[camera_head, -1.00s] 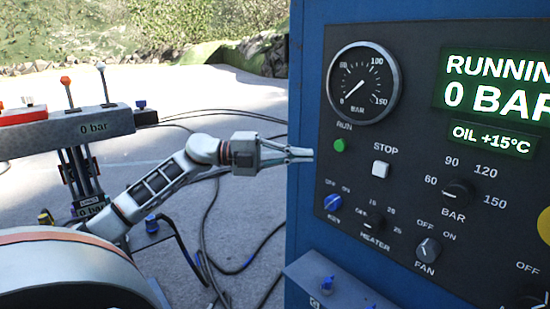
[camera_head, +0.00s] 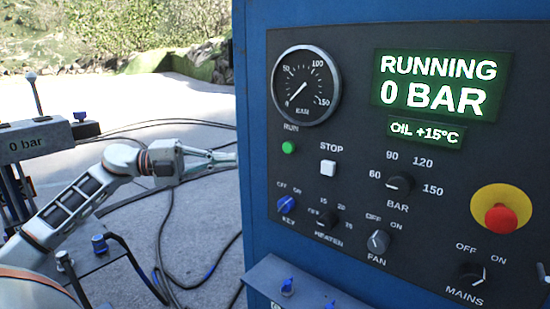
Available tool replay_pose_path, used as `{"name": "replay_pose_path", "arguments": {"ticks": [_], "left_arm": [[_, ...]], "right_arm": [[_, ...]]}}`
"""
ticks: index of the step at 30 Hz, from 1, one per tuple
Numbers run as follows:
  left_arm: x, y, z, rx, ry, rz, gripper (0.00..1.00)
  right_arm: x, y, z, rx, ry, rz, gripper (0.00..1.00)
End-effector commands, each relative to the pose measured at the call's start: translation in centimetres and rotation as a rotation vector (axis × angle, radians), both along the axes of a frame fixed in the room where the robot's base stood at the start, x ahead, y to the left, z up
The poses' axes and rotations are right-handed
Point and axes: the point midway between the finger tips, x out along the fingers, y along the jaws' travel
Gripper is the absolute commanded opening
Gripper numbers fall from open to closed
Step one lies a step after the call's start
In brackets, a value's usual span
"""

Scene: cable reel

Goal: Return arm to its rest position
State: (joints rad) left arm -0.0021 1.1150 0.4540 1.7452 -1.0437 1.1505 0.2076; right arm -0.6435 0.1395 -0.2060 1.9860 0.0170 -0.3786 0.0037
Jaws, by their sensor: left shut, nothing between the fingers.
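My left arm (camera_head: 75,205) reaches in from the lower left. Its left gripper (camera_head: 228,160) is shut and empty, pointing right at the left edge of the blue cabinet, with the tips close to that edge in the picture. I cannot tell whether they touch it. The control panel (camera_head: 345,165) on the cabinet shows a display (camera_head: 437,85) reading RUNNING 0 BAR, OIL +15°C. A green RUN light (camera_head: 288,147), a white STOP button (camera_head: 328,168) and a round gauge (camera_head: 305,86) are on the panel. My right gripper is not in view.
The blue cabinet (camera_head: 252,130) fills the right, with a ledge (camera_head: 300,285) of blue fittings below. A red emergency button (camera_head: 501,218) sits at the right. A grey 0 bar block (camera_head: 40,138) stands at the left. Dark cables (camera_head: 162,240) lie on the concrete.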

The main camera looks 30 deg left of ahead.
Motion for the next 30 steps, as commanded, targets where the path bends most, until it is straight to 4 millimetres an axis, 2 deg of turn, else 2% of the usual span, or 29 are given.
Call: {"name": "replay_pose_path", "arguments": {"ticks": [7,11,16,21,26,30], "left_arm": [[0.2,-0.2,-0.3,-0.008,-0.004,0.007,0.0],[1.1,-0.8,-1.9,-0.058,-0.03,0.057,0.0],[2.9,-1.8,-5.7,-0.187,-0.073,0.213,0.0],[3.8,-2.0,-10.2,-0.313,-0.066,0.423,0.0],[3.3,-1.7,-15.3,-0.408,-0.004,0.643,0.0],[1.6,-1.6,-20.5,-0.462,0.099,0.843,0.0]], "right_arm": [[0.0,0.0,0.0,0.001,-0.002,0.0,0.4],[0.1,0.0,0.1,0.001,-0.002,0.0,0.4],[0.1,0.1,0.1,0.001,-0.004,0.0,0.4],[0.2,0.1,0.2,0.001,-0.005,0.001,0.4],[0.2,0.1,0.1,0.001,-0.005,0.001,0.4],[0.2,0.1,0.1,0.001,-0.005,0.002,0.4]]}}
